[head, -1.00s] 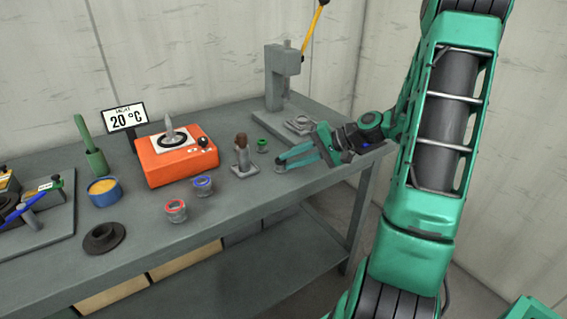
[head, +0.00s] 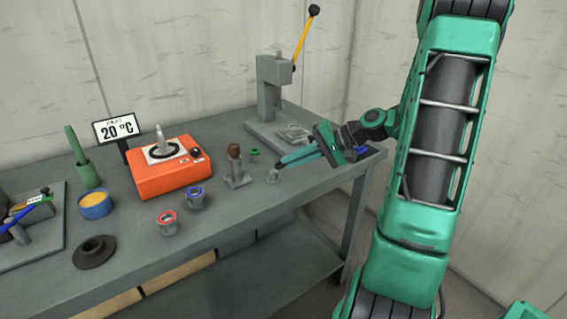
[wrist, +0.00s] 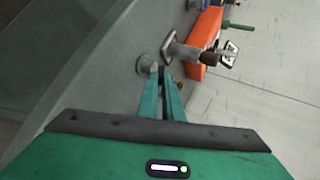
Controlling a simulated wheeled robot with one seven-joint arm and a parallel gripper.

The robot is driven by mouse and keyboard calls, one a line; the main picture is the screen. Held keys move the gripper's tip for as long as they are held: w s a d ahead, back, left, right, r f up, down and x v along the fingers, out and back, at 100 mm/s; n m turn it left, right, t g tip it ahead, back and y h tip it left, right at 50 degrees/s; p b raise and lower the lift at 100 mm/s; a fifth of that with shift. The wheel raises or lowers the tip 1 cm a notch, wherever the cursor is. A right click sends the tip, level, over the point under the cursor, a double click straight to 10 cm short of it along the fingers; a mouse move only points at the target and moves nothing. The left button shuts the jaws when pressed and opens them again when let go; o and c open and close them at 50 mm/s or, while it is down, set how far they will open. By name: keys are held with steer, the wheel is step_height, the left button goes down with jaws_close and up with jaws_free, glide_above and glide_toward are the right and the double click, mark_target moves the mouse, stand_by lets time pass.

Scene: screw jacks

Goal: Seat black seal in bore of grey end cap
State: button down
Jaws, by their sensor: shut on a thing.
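My gripper (head: 283,164) is low over the right part of the bench, its fingers pointing left. In the wrist view the fingers (wrist: 161,88) are close together, with a small dark thing between their tips; it may be the black seal, but it is too small to make out. A small round grey piece (head: 272,177), probably the grey end cap, stands on the bench just below and beside the fingertips. The grey piece also shows in the wrist view (wrist: 147,64), just beyond the left fingertip. Its bore cannot be made out.
A grey stand with a brown top (head: 236,168), a green-ringed cup (head: 254,154), a blue-ringed cup (head: 196,198) and a red-ringed cup (head: 167,223) stand nearby. An orange heater (head: 166,178), grey press (head: 272,95) and black flanged ring (head: 95,251) are farther off.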

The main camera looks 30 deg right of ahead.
steer(key=d+f+v, duration=0.1)
steer(key=f+v, duration=0.1)
steer(key=v, duration=1)
steer(key=shift+s, duration=0.4)
